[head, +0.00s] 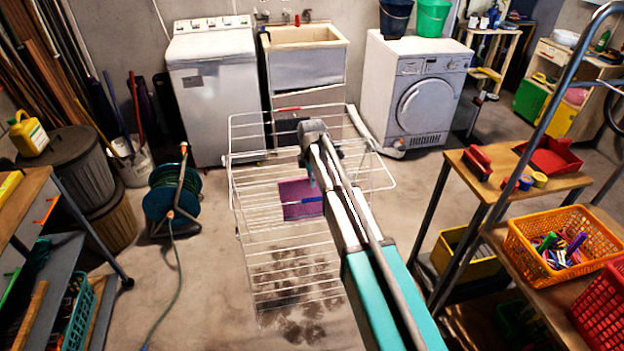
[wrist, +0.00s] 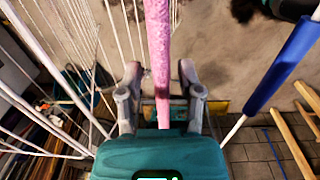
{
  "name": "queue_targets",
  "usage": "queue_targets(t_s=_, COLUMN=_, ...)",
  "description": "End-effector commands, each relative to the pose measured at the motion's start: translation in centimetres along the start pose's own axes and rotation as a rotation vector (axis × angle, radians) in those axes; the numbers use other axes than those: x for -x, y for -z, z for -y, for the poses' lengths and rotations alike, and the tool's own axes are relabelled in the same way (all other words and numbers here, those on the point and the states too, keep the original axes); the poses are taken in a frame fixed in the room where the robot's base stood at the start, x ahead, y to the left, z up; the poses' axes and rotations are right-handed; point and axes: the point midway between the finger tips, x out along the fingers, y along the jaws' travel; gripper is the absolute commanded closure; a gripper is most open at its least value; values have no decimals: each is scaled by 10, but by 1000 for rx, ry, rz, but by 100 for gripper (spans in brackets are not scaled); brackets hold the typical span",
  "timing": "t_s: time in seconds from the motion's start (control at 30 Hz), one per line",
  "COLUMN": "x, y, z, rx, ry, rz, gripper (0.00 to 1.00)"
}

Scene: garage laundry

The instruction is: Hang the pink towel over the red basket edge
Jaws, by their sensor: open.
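The pink towel (head: 298,200) hangs on the white wire drying rack (head: 240,190) in the middle of the head view, looking purple-pink there. In the wrist view the towel (wrist: 157,45) shows edge-on as a narrow pink strip. My gripper (wrist: 159,72) is open, with one finger on each side of that strip; I cannot tell whether either touches it. In the head view my gripper (head: 311,168) is above the rack, small and partly hidden by my arm. The red basket (head: 602,308) stands on the right-hand shelf, cut off by the picture edge.
An orange basket (head: 558,243) of pegs stands beside the red one. A blue item (wrist: 288,62) hangs on a rack bar in the wrist view. A hose reel (head: 172,198) is left of the rack. A dryer (head: 418,92) stands behind. Some floor between rack and shelf is clear.

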Motion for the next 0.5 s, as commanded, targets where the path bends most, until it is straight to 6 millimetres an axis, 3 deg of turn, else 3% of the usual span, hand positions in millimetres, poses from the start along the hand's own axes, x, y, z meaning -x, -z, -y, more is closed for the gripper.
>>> queue_targets(t_s=0.07, x=0, y=0, z=0, rx=0, ry=0, rz=0, gripper=53)
queue_targets(t_s=0.3, x=0, y=0, z=0, rx=0, ry=0, rz=0, gripper=97)
queue_targets(t_s=0.5, x=0, y=0, z=0, rx=0, ry=0, rz=0, gripper=100)
